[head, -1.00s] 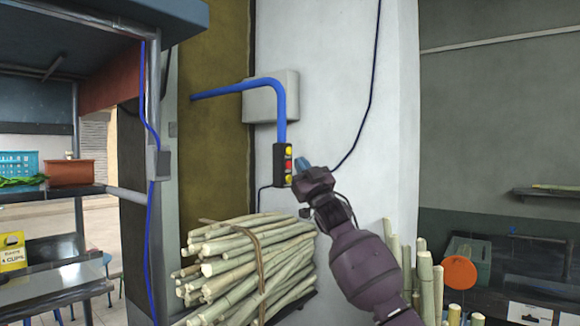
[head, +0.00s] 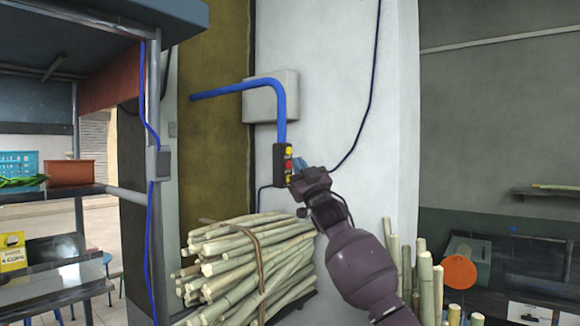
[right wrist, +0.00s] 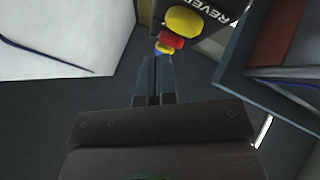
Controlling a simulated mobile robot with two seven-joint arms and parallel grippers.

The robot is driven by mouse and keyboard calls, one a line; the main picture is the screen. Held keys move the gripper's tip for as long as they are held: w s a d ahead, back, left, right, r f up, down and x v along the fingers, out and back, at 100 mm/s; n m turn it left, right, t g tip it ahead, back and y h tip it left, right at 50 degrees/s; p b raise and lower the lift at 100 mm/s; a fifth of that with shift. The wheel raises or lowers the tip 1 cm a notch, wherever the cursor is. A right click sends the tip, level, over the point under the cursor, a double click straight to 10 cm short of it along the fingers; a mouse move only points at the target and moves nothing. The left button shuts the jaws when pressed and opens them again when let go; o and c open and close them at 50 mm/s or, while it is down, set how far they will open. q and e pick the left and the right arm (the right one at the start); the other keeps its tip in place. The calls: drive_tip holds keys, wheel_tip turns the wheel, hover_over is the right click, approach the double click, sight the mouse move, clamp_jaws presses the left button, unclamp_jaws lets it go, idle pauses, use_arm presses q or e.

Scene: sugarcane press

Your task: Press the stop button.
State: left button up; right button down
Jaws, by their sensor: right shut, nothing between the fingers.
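A dark control box (head: 279,165) hangs on the white wall at the end of a blue pipe. It carries a red button (head: 289,165) between two yellow ones. In the right wrist view the box (right wrist: 220,18) shows part of the word "REVER", a large yellow button (right wrist: 184,20), the red button (right wrist: 172,43) and a partly hidden yellow one. My right gripper (head: 297,167) is shut and empty, its tips just right of the buttons. In the right wrist view its fingertips (right wrist: 152,62) lie close to the red and far yellow buttons; I cannot tell if they touch. My left gripper is not in view.
A tied bundle of cane (head: 245,255) lies below the box. More cane (head: 427,280) stands upright at the right. A grey wall box (head: 272,97) sits above, and a loose cable (head: 366,110) hangs to the right of it.

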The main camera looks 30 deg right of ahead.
drive_tip(key=shift+w+a, duration=0.2)
drive_tip(key=shift+w, duration=0.2)
idle(0.7)
drive_tip(key=shift+s, duration=0.1)
drive_tip(key=shift+s+d+p, duration=0.3)
drive_tip(key=shift+s+d, duration=0.05)
drive_tip(key=shift+s, duration=0.35)
drive_tip(key=s, duration=0.1)
drive_tip(key=s+d, duration=0.1)
drive_tip(key=s, duration=0.1)
drive_tip(key=s+d, duration=0.1)
drive_tip(key=shift+s, duration=0.3)
idle(0.3)
idle(0.8)
